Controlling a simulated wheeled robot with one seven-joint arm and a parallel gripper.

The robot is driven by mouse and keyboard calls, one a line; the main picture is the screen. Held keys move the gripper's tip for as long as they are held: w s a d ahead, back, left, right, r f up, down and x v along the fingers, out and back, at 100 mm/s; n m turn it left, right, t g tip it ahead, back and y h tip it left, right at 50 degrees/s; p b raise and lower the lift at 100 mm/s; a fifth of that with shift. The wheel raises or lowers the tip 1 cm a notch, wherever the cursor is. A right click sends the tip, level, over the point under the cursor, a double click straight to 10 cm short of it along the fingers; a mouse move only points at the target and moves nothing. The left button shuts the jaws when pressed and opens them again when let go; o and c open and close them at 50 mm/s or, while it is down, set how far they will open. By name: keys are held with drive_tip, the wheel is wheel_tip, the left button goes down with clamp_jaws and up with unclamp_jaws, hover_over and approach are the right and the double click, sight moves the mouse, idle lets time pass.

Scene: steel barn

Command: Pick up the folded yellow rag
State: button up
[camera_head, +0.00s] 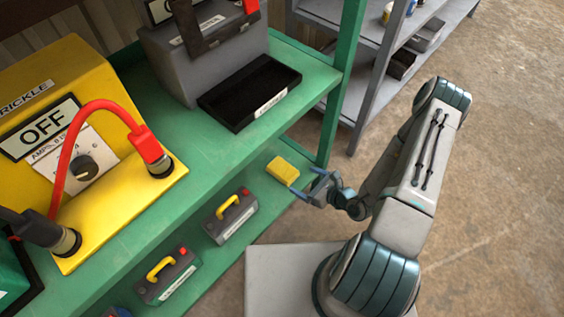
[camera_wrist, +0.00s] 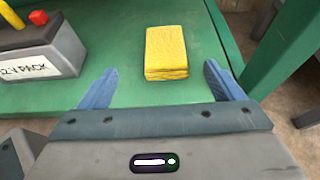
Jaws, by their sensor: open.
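The folded yellow rag (camera_head: 283,171) lies on the green lower shelf, near its right end and front edge. In the wrist view the rag (camera_wrist: 166,53) is a neat layered block lying flat, ahead of my gripper and roughly centred between its fingers. My gripper (camera_head: 315,187) is just to the right of the rag at the shelf's front edge. In the wrist view my gripper (camera_wrist: 162,85) has its two blue fingers spread wide, with nothing between them. The rag is beyond the fingertips and appears apart from them.
A grey battery pack (camera_wrist: 40,45) with a yellow handle stands left of the rag; it also shows in the head view (camera_head: 231,216). A green shelf post (camera_head: 331,120) rises close to the rag's right. The upper green shelf (camera_head: 215,135) overhangs behind.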

sight(284, 170)
drive_tip(key=b+x, duration=0.2)
drive_tip(key=x, duration=0.5)
drive_tip(key=shift+w+a+f, duration=0.1)
drive_tip(key=shift+a, duration=0.05)
drive_tip(key=b+x, duration=0.1)
drive_tip(key=x, duration=0.2)
drive_tip(key=b+x, duration=0.1)
drive_tip(key=shift+w+f+b, duration=0.3)
drive_tip(key=shift+w+f, duration=0.05)
drive_tip(key=shift+f, duration=0.1)
drive_tip(key=shift+w, duration=0.2)
drive_tip(key=c, duration=1.2)
drive_tip(key=shift+o, duration=0.2)
drive_tip(key=shift+r, duration=0.1)
